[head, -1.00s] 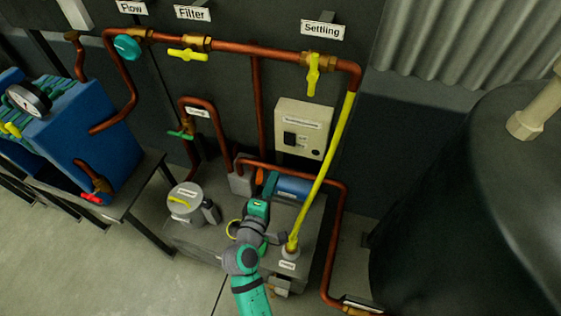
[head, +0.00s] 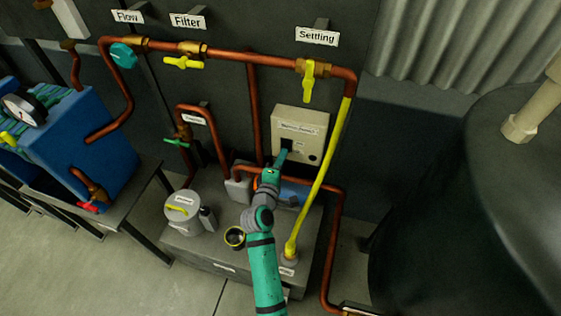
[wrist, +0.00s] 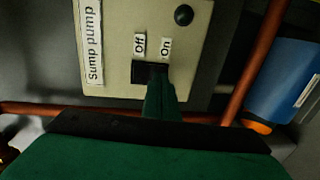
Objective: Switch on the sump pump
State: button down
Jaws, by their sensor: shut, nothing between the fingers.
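The beige sump pump control box (head: 310,122) is on the dark wall, below the Settling sign. In the wrist view, the box (wrist: 115,35) is labelled "Sump pump". Its black switch (wrist: 142,72) sits beside "Off" and "On" labels, and its round indicator (wrist: 184,15) is dark. My gripper (head: 283,156) is shut and empty, with its tip at the switch. In the wrist view, my gripper (wrist: 160,85) covers the part of the switch near the "On" label. I cannot tell whether it is touching or which way the switch is set.
A blue motor (head: 296,194) and a copper pipe (head: 330,186) lie below the box. A slanted yellow pipe (head: 322,180) runs close to the box's right. A large dark tank (head: 460,200) stands at right. A lidded grey pot (head: 182,213) stands left of my arm.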

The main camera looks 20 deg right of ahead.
dwell(0.3)
jog(key=shift+w+d+f, duration=0.1)
jog(key=shift+w, duration=0.05)
jog(key=f+v, duration=0.3)
jog(key=v, duration=1)
jog(key=shift+s+a+f, duration=0.15)
jog(key=shift+s+a, duration=0.15)
jog(key=shift+s, duration=0.15)
